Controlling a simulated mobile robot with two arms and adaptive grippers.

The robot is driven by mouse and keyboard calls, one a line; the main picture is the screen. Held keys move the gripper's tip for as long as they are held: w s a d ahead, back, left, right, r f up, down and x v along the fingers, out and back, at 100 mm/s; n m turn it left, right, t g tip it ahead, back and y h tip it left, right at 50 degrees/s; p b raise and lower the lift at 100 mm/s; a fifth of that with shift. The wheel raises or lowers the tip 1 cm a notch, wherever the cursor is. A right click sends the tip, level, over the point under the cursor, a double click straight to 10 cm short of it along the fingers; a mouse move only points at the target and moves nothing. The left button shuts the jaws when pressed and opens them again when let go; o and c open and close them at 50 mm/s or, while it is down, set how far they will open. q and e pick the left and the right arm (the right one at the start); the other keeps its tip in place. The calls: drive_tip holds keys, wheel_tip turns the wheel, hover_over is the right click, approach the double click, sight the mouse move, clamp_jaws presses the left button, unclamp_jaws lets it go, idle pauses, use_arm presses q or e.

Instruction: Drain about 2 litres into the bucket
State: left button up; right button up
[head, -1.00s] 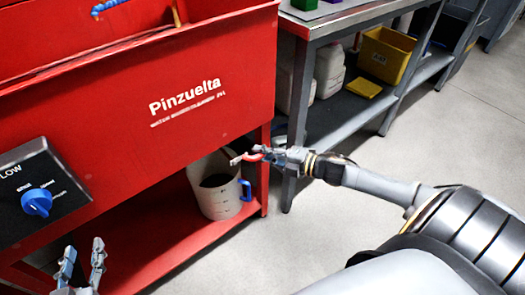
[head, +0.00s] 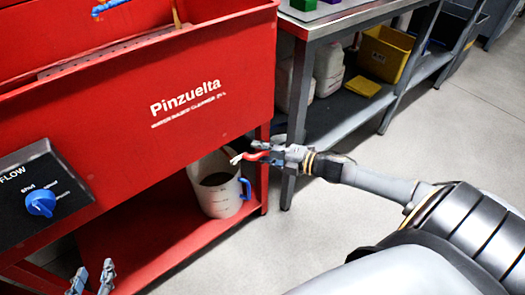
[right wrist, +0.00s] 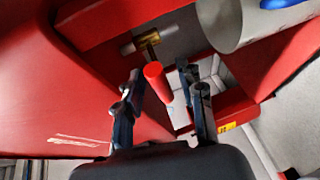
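The bucket (head: 222,197) is a whitish jug with level marks, a blue handle and dark contents. It stands on the red lower shelf under the red "Pinzuelta" basin (head: 130,115). In the right wrist view its rim shows at the upper right (right wrist: 228,25). A red lever handle (right wrist: 155,82) hangs at a brass valve (right wrist: 150,40) beneath the basin. My right gripper (head: 250,156) is open, with the red handle between its fingers and gaps visible on both sides. My left gripper (head: 92,278) is open and empty at the lower left.
A black FLOW panel with a blue knob (head: 41,203) is on the basin's left front. A steel workbench (head: 325,25) stands behind on the right, with white jugs (head: 329,70) and a yellow bin (head: 386,55) below. The floor at right is free.

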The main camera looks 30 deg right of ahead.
drive_tip(key=shift+s, duration=0.1)
drive_tip(key=v, duration=1.1)
drive_tip(key=shift+s+d, duration=0.3)
